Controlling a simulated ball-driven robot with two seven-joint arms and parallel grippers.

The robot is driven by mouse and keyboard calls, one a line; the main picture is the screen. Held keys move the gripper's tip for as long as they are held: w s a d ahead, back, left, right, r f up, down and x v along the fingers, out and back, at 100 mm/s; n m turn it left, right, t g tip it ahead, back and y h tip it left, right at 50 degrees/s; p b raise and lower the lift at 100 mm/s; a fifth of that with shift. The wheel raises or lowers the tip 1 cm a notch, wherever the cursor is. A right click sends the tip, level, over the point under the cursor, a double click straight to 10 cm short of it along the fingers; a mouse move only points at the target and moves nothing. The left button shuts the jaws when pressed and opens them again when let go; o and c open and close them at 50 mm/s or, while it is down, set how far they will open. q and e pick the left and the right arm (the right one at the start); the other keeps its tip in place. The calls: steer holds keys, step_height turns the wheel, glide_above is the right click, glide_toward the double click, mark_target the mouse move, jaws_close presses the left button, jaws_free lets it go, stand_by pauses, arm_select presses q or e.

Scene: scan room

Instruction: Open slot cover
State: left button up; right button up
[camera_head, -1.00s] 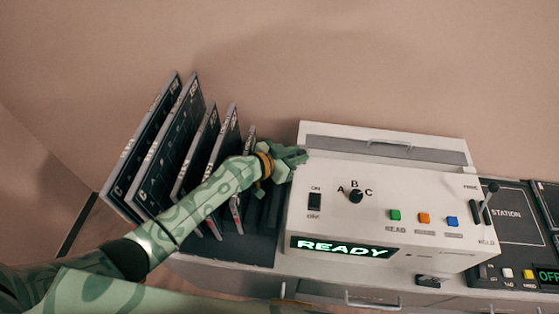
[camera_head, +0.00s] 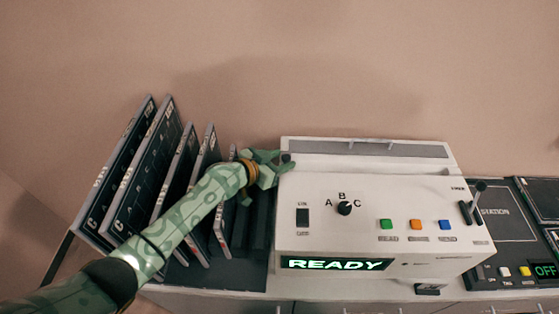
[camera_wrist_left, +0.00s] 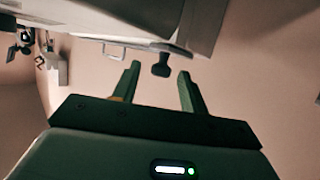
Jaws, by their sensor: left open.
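The white machine (camera_head: 350,190) has a long slot cover along its back top edge, with a grey panel (camera_head: 350,147) and a pale strip in front of it. My left gripper (camera_head: 281,160) is at the left end of this cover. In the left wrist view the left gripper (camera_wrist_left: 160,80) is open, with a dark knob (camera_wrist_left: 160,64) between or just beyond its fingertips. I cannot tell whether they touch it. The cover's exact tilt is hard to judge. My right gripper is not in view.
Several dark framed plates (camera_head: 140,170) stand in a rack left of the machine, close under my left forearm. The machine's display (camera_head: 335,264) reads READY. A dial (camera_head: 344,208), coloured buttons and a lever (camera_head: 475,195) are on its top. A dark station panel (camera_head: 505,215) lies to the right.

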arm_select(q)
step_height(320, 180, up, 4)
steer(key=shift+s+p, duration=0.1)
steer(key=shift+p, duration=1.05)
steer(key=s+r+p, duration=0.5)
steer(key=s+r, duration=0.4)
steer(key=s, duration=0.4)
steer(key=shift+s+d, duration=0.25)
steer(key=shift+s, duration=0.15)
steer(key=shift+f, duration=0.1)
